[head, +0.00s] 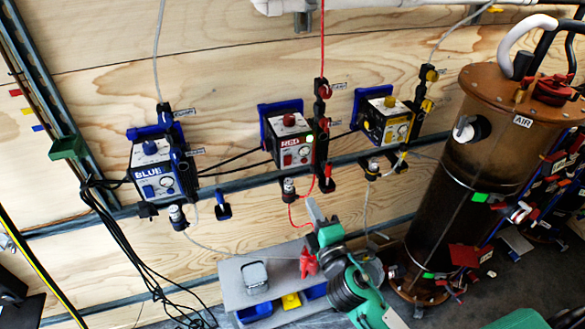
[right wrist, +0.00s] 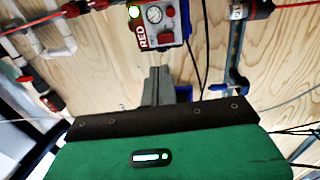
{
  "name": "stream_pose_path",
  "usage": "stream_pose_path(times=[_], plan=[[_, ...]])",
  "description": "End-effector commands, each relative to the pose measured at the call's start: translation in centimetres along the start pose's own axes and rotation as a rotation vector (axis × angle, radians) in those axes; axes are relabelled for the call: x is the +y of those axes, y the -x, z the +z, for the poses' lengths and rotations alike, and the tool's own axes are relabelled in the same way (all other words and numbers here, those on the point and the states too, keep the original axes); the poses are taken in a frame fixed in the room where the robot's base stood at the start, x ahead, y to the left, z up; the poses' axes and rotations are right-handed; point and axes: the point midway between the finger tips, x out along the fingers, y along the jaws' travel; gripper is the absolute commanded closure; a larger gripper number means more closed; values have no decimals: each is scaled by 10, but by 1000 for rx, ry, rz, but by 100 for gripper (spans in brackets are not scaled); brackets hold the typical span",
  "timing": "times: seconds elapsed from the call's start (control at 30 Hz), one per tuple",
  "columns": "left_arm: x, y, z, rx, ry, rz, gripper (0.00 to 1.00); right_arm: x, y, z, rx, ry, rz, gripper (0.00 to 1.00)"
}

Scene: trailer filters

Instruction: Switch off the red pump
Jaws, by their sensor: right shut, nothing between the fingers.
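The red pump (head: 288,143) is mounted on the plywood wall, between the blue pump (head: 152,170) and the yellow pump (head: 384,122). Its front has a RED label, and a green light glows at its right edge. In the right wrist view the red pump (right wrist: 146,38) appears rotated at the top, with a round gauge, a lit green light and red controls. My right gripper (head: 314,208) is shut and empty, below and a little right of the red pump. In the right wrist view its closed fingers (right wrist: 157,80) point toward the pump, apart from it. My left gripper is not in view.
Red tubing and valves (head: 323,88) run beside the red pump. A grey bench (head: 235,285) with bins stands below. A tall brown AIR tank (head: 450,200) stands at the right. Black cables (head: 130,240) hang at the left. A metal rail crosses the wall under the pumps.

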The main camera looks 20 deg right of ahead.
Motion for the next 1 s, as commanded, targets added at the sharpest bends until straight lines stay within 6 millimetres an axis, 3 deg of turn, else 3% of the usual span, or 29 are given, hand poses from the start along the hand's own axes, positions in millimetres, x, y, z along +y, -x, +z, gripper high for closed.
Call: stream_pose_path(times=[0.37, 1.0], plan=[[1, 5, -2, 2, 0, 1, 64, 1, -9, 0, 0, -1, -1, 100], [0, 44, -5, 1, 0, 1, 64, 2, -118, 0, 0, -2, -2, 100]])
